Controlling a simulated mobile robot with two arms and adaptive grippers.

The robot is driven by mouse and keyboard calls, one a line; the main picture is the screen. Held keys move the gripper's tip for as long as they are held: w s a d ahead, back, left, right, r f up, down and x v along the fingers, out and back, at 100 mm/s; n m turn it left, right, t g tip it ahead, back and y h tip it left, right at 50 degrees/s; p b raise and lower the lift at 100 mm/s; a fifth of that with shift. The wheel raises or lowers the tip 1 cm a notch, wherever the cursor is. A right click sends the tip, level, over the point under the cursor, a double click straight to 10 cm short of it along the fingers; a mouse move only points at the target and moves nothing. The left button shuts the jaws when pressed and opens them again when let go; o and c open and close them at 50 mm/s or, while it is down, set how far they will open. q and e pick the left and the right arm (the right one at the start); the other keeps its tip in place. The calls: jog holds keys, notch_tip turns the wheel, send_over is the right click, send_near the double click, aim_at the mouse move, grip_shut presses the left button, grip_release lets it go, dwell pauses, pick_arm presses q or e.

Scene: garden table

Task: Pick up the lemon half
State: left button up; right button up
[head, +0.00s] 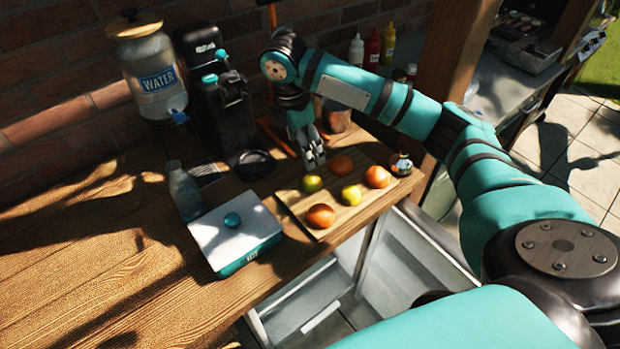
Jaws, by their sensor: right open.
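Several round fruits lie on a wooden board (371,207) near the table's front edge. A yellow-green fruit (351,195) near the board's middle looks most like the lemon half, but I cannot see a cut face. A green fruit (311,183) lies to its left. My right gripper (314,160) is open and points down above the back left of the board, close to the green fruit. It appears empty. My left gripper is out of view.
A white-topped teal box (232,250) with a teal knob stands left of the board. A glass bottle (185,192), a dark round dish (252,164) and a water dispenser (152,75) stand farther back. A small jar (401,164) is at the board's right end. The table's left is clear.

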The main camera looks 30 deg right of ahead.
jog(key=p, duration=0.1)
send_over(311, 177)
jog(key=a, duration=0.1)
notch_tip(311, 177, down, 5)
jog(key=shift+f, duration=0.15)
notch_tip(311, 177, down, 3)
jog(key=shift+d+r+p, duration=0.15)
jog(key=shift+p, duration=0.4)
jog(key=f, duration=0.1)
jog(key=f+p, duration=0.1)
jog(key=f, duration=0.1)
jog(key=shift+d+f, duration=0.3)
jog(key=shift+d, duration=0.05)
jog(key=shift+f, duration=0.4)
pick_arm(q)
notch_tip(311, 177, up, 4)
pick_arm(e)
jog(key=c, duration=1.2)
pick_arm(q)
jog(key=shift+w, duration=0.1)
pick_arm(e)
jog(key=shift+r, duration=0.1)
jog(key=shift+c, duration=0.2)
